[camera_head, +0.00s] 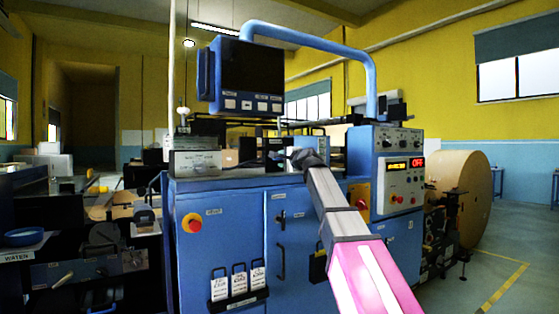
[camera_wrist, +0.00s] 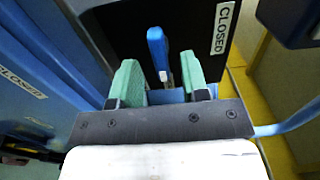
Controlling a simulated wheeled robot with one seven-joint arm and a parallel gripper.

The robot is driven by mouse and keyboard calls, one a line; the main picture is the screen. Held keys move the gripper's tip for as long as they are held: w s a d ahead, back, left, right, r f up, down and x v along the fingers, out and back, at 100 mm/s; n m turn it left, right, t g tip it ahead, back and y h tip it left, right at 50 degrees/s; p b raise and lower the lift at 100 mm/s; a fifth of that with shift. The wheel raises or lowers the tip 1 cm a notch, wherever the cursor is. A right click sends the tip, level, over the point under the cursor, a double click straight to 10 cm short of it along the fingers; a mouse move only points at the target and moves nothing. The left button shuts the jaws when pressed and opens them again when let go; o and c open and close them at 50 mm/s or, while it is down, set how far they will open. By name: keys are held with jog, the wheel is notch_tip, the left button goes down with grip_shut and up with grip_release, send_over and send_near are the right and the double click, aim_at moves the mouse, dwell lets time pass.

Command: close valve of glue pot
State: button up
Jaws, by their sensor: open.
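In the wrist view, my gripper (camera_wrist: 160,64) is open, with one green-padded finger on each side of a blue lever (camera_wrist: 156,42). The lever looks like the valve handle, and no firm contact with the pads shows. It stands before a dark panel or body (camera_wrist: 112,28), which may be the glue pot. A white "CLOSED" label (camera_wrist: 222,28) is to the right of the lever. In the head view, my gripper (camera_head: 303,158) is small and dark at the top of the blue cabinet. The lever and pot cannot be made out there.
The blue cabinet (camera_head: 230,230) carries a red knob (camera_head: 192,222) and hanging tags. A monitor (camera_head: 250,72) and a blue overhead pipe (camera_head: 320,42) rise above it. A control box (camera_head: 398,170) and a large kraft roll (camera_head: 465,190) stand at right. Open floor lies far right.

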jog(key=x, duration=0.3)
jog(key=shift+w, duration=0.1)
grip_shut()
